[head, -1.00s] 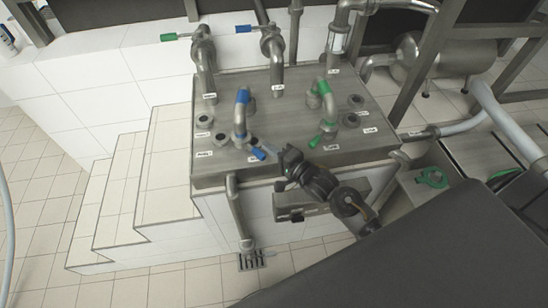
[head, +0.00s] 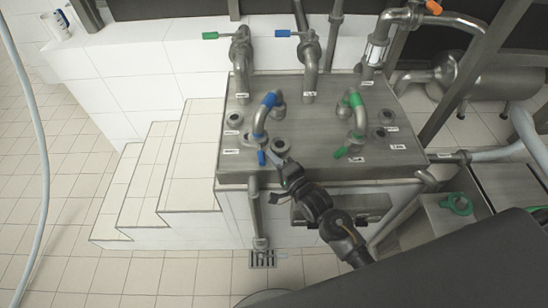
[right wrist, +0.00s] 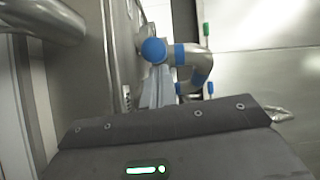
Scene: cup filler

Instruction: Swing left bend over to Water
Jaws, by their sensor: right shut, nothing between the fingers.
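The left bend (head: 266,116) is a curved steel pipe with blue bands, standing on the steel panel (head: 325,155). Its blue handle (head: 262,157) points toward the front edge. In the right wrist view the bend (right wrist: 200,65) is just beyond the fingers, with a round blue end beside it. My right gripper (head: 279,161) is shut and empty, close to the right of the blue handle. I cannot tell whether it touches. My left gripper is out of view. The panel's small white labels are too small to read, so I cannot pick out Water.
A second bend (head: 352,112) with green bands stands to the right on the panel. Capped ports lie around both bends. Pipes with green, blue and orange handles rise behind. White tiled steps (head: 150,185) are on the left. A dark surface fills the lower right.

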